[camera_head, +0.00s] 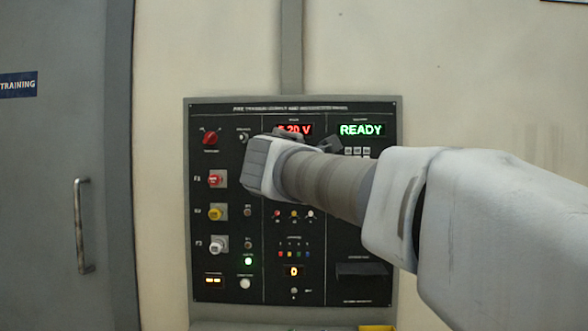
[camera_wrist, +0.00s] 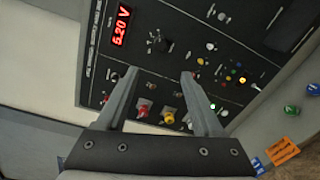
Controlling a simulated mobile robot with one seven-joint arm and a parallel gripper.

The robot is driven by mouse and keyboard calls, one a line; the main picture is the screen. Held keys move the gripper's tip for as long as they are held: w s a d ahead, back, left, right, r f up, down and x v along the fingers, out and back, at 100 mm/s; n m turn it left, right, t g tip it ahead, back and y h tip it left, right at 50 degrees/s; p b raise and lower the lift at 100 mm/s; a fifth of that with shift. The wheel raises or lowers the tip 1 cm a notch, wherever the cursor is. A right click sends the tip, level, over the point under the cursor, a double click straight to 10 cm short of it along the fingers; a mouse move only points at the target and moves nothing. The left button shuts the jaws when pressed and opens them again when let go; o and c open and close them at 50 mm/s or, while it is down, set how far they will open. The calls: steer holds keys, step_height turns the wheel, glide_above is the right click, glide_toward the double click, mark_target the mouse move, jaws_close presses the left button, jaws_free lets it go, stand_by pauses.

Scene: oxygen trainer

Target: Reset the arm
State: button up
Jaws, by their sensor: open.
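My gripper is open in the wrist view (camera_wrist: 160,74), with two grey fingers spread apart and nothing between them. In the head view my arm reaches in from the right across the black control panel (camera_head: 360,225), and the wrist hides part of its upper middle; the fingertips are hard to make out there. The panel also shows beyond the fingers in the wrist view (camera_wrist: 150,25). I cannot tell how far the fingertips are from the panel face.
A red voltage display (camera_head: 294,129) and a green READY display (camera_head: 361,130) are lit. Red (camera_head: 215,180), yellow (camera_head: 215,213) and white (camera_head: 217,246) knobs line the panel's left side. A grey door with a handle (camera_head: 82,225) stands left. An orange tag (camera_wrist: 282,151) shows in the wrist view.

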steer(key=shift+s, duration=0.15)
stand_by(0.3)
steer(key=s+d+f+m+g+h, duration=0.2)
steer(key=s+d+f+m+g, duration=0.5)
steer(key=s+d+f+m, duration=0.8)
steer(key=s+f+m+g+y, duration=0.3)
steer(key=s+f+m+g, duration=0.25)
steer(key=s+f, duration=1.35)
step_height(320, 180, up, 23)
steer(key=w+p, duration=0.1)
steer(key=p, duration=2.3)
steer(key=shift+w+d+t, duration=0.3)
steer(key=shift+d+t, duration=0.05)
steer(key=shift+d, duration=0.05)
steer(key=shift+m, duration=0.25)
